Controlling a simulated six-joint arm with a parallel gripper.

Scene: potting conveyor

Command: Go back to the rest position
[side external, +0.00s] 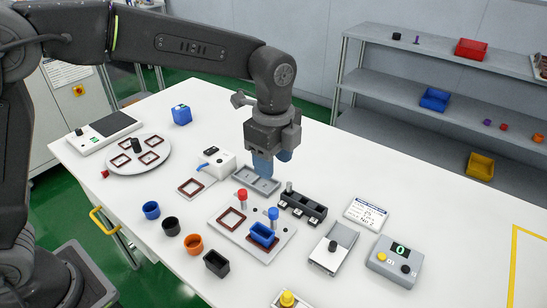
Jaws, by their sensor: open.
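My gripper (272,163) points down over the middle of the white table (330,166). Its blue fingers are open, and I see nothing held between them. The fingertips are at or just above a grey two-part tray (250,186), partly hiding its back; I cannot tell whether they touch it.
Close by are a white box (216,163), a black block with a pin (302,207) and a pale plate (231,243) with red and blue knobs and a blue bin (262,234). Several cups, including an orange one (194,244), stand front left. The right rear table is clear.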

